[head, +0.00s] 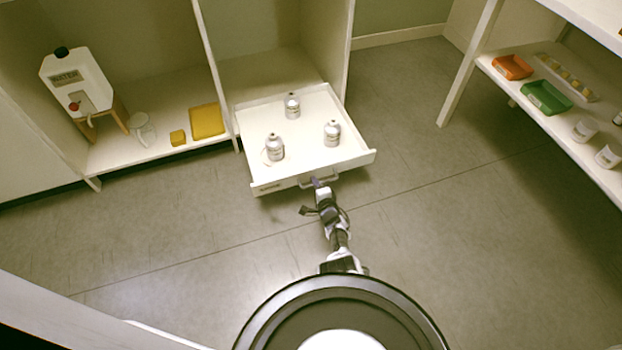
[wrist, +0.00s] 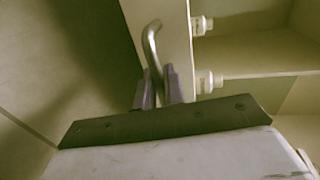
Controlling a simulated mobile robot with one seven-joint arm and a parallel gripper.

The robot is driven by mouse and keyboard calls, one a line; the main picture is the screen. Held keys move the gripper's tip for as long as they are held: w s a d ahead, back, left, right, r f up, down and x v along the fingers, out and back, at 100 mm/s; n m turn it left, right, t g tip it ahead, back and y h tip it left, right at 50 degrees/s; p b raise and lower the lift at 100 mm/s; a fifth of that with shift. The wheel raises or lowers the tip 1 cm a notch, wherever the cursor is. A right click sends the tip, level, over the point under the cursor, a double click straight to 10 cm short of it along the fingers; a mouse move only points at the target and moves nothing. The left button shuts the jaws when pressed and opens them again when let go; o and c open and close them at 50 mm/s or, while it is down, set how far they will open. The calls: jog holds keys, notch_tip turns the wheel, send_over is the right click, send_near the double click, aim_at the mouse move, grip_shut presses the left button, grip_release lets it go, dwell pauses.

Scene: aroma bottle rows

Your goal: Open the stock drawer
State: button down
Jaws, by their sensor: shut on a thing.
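The stock drawer (head: 322,157) is a white tray-like drawer pulled well out of the cabinet, low over the floor. Several small bottles are on it: one at the back (head: 292,106), one at the right (head: 332,133) and one at the front left (head: 275,147). My gripper (head: 316,183) is at the drawer's front, shut on the bar handle (head: 333,177). In the wrist view, the metal handle (wrist: 151,40) runs down between the two fingers (wrist: 159,88). Two bottles show past the drawer front there.
The right shelf holds an orange tray (head: 512,67), a green tray (head: 546,97) and white cups. The floor around the drawer is clear.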

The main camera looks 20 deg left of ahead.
jog(key=shift+s+d, duration=0.2)
jog(key=shift+s, duration=0.3)
jog(key=c, duration=1.6)
grip_release()
jog(key=shift+o, duration=0.2)
jog(key=shift+r, duration=0.1)
